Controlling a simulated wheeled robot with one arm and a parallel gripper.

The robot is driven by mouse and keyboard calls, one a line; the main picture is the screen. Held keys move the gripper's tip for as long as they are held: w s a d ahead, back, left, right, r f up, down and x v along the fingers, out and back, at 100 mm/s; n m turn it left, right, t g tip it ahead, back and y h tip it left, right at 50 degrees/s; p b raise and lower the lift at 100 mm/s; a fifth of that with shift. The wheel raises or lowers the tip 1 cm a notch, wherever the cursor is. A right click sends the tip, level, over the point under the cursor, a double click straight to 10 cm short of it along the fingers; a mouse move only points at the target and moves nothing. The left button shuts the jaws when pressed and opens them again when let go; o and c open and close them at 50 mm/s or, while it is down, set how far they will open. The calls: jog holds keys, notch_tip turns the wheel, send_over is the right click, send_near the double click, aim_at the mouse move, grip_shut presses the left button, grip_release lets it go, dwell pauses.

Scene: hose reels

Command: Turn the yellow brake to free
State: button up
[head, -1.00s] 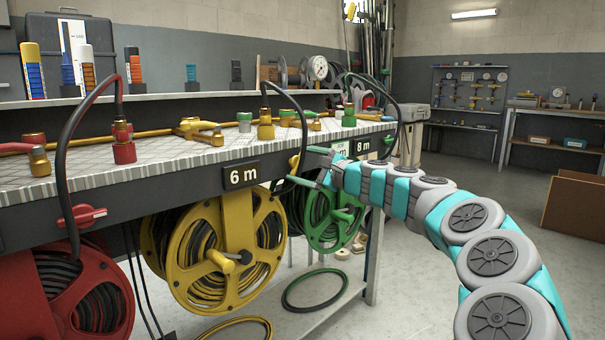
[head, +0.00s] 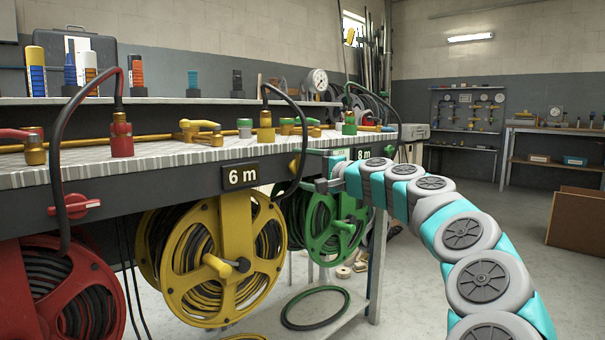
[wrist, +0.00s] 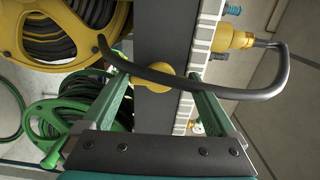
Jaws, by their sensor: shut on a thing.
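The yellow brake (head: 293,168) sits on the bench's dark front edge, right of the 6 m sign and above the yellow hose reel (head: 217,262). In the wrist view the brake (wrist: 162,74) lies between my green fingers, partly covered by a black hose (wrist: 190,88) that crosses in front. My gripper (head: 306,169) reaches in from the right and is shut on the brake. The fingers show on both sides of it in the wrist view, but the exact contact is hard to see.
A red brake (head: 75,206) and red reel (head: 65,295) are at the left. A green reel (head: 330,222) hangs just behind my gripper. The black hose arches from the bench top down past the brake.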

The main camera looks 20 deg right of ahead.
jog(key=shift+a+f, duration=0.1)
dwell(0.3)
jog(key=o, duration=1)
jog(key=shift+s+d, duration=0.3)
jog(key=shift+s, duration=0.15)
jog(key=v, duration=0.6)
jog(key=shift+s+p, duration=0.35)
jog(key=shift+s, duration=0.05)
